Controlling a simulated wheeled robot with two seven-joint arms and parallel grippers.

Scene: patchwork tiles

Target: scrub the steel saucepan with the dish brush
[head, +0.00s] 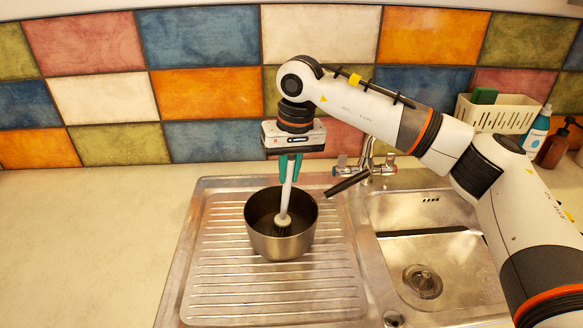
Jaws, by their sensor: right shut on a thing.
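The steel saucepan (280,243) stands upright on the ribbed drainboard (230,290), left of the sink basin. Its dark handle (347,183) points up and to the right. My right gripper (290,170) is above the pan, pointing down, with its green fingers shut on the white handle of the dish brush (287,200). The brush is nearly upright, with its round head (283,222) inside the pan. I cannot tell whether the bristles touch the pan's bottom. My left gripper is not in view.
A sink basin (450,265) with a drain lies right of the drainboard. A tap (368,160) stands behind. At the back right are a cream caddy (497,115) with a green sponge (484,96), a blue bottle (536,130) and a brown bottle (553,148). The left counter (80,240) is clear.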

